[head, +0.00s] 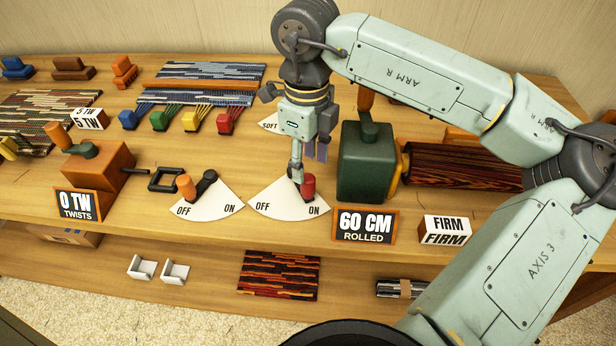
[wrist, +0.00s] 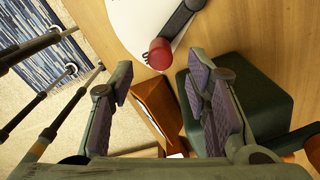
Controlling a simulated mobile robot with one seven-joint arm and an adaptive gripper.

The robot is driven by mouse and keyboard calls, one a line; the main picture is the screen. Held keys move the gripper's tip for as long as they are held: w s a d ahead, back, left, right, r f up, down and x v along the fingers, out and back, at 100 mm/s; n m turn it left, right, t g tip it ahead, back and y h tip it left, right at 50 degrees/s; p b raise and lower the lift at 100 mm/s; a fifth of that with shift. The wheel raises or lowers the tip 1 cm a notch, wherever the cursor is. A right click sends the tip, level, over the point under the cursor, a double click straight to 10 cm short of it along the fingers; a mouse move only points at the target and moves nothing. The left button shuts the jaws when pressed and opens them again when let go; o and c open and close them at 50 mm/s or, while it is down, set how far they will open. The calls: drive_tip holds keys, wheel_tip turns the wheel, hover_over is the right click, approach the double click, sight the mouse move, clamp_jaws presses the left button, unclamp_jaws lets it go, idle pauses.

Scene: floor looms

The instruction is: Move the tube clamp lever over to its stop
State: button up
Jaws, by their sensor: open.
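A lever with a red knob (head: 308,187) stands on a white OFF/ON dial (head: 275,205) left of the green box (head: 366,165). Its knob is at the ON side. In the wrist view the red knob (wrist: 160,55) and its dark arm (wrist: 181,20) show ahead of the fingers. A second lever, with an orange knob (head: 185,187), has its own OFF/ON dial (head: 212,208) and sits at OFF. No label shows which is the tube clamp lever. My gripper (head: 308,168) is open and empty above the red-knob lever, hiding part of it; its spread fingers (wrist: 166,92) appear apart from the knob.
The dark striped roll (head: 465,167) lies right of the green box. A 60 CM sign (head: 365,226) and a FIRM block (head: 446,230) stand at the front edge. An orange-brown cranked box (head: 98,165) is at left. Coloured yarn clips (head: 191,120) lie behind.

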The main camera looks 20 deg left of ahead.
sight(307, 178)
wheel_tip(307, 178, down, 7)
drive_tip(key=shift+f+p, duration=0.15)
drive_tip(key=shift+p, duration=0.45)
drive_tip(key=shift+c, duration=0.4)
clamp_jaws()
